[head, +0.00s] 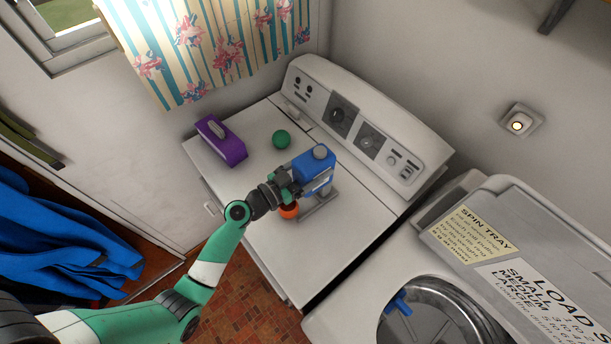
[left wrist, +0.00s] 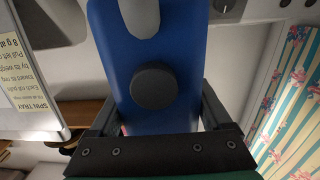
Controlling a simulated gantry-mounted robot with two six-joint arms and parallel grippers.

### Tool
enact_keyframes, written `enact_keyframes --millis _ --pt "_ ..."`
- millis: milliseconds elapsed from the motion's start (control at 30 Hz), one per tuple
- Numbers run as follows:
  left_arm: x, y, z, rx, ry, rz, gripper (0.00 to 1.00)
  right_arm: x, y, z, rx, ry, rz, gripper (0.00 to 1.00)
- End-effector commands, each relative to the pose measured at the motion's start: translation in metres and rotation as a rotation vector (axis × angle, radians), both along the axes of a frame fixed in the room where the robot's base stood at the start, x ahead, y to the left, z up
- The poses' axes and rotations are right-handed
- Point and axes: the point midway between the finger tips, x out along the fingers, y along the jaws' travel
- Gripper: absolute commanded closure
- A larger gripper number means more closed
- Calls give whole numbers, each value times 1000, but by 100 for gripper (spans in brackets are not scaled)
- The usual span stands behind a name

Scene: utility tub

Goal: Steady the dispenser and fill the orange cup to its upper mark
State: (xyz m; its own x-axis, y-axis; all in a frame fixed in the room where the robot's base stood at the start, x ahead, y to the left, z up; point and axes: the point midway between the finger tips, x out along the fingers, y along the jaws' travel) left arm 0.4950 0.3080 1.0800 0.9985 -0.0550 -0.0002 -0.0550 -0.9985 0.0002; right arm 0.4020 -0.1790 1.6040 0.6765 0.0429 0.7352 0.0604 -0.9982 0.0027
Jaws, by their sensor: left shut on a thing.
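The blue dispenser (head: 314,171) with a grey cap stands on a grey stand on the white dryer top in the head view. My left gripper (head: 290,183) is shut on the dispenser from its left side. In the left wrist view the blue dispenser (left wrist: 150,60) with a round dark knob fills the space between the fingers of my left gripper (left wrist: 158,115). The orange cup (head: 289,211) sits low beside the stand, just below my gripper. It is partly hidden, and its marks and fill level cannot be seen. My right gripper is not in view.
A purple container (head: 222,141) and a green ball-like object (head: 281,139) stand behind on the dryer top (head: 310,240). The control panel (head: 365,125) rises at the back. An open washer (head: 440,310) is at the lower right. The dryer's front area is clear.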

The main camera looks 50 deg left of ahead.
Motion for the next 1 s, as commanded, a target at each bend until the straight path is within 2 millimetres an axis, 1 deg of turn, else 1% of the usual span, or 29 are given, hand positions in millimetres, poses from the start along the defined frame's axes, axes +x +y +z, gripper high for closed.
enact_keyframes --millis 300,333,467,500,567,600,667,700,767,800,867,900,1000 --pt "0 0 1 0 -2 0 100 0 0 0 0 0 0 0" --pt "0 0 1 0 -2 0 100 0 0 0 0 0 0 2" --pt "0 0 1 0 -2 0 100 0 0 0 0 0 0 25" --pt "0 0 1 0 -2 0 100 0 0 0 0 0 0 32" --pt "0 0 1 0 -2 0 100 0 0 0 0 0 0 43" --pt "0 0 1 0 -2 0 100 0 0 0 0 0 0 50" --pt "0 0 1 0 -2 0 100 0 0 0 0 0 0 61" --pt "0 0 1 0 -2 0 100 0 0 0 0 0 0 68" --pt "0 0 1 0 -2 0 100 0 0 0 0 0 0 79" --pt "0 0 1 0 -2 0 100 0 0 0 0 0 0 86" --pt "0 0 1 0 -2 0 100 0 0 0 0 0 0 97" --pt "0 0 1 0 -2 0 100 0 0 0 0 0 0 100" --pt "0 0 1 0 -2 0 100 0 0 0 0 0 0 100"
